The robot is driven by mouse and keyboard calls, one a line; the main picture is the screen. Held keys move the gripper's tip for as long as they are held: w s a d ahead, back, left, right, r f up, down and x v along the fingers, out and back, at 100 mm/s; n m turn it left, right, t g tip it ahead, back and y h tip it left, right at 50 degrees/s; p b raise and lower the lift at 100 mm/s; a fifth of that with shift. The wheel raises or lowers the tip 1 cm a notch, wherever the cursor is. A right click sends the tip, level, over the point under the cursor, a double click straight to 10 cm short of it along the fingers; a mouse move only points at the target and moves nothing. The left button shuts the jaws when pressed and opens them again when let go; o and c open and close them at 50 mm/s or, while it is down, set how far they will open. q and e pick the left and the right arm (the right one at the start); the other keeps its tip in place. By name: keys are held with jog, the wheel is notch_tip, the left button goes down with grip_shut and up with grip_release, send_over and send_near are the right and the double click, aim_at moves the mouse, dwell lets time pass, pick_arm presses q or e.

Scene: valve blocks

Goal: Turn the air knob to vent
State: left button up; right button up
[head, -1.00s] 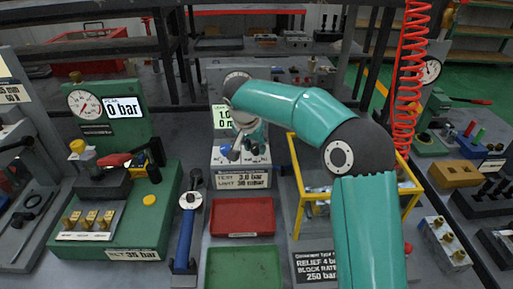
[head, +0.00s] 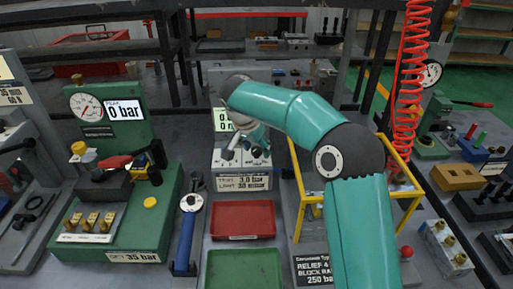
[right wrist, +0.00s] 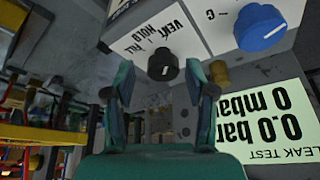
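The black air knob (right wrist: 163,65) shows in the right wrist view, on a pale panel with upside-down lettering for vent, hold and fill. Which word it points at is too small to tell. My right gripper (right wrist: 160,75) is open, its fingertips to either side of the knob in the picture, with visible gaps. Whether they overlap it in depth I cannot tell. The leak test display (right wrist: 262,122) reads 0.0 bar and 0 mbar. In the head view my right gripper (head: 240,145) is small and partly hidden at the test station (head: 240,160). My left gripper is out of view.
A blue knob (right wrist: 260,28) sits right of the air knob. In the head view a red tray (head: 240,219) and a green tray (head: 243,268) lie before the station. A yellow frame (head: 296,180) stands close to my right arm. A gauge block (head: 100,110) stands at left.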

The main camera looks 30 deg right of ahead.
jog(key=shift+a, duration=0.1)
jog(key=shift+r, duration=0.1)
jog(key=shift+a+r, duration=0.15)
jog(key=shift+r, duration=0.1)
jog(key=v, duration=1.1)
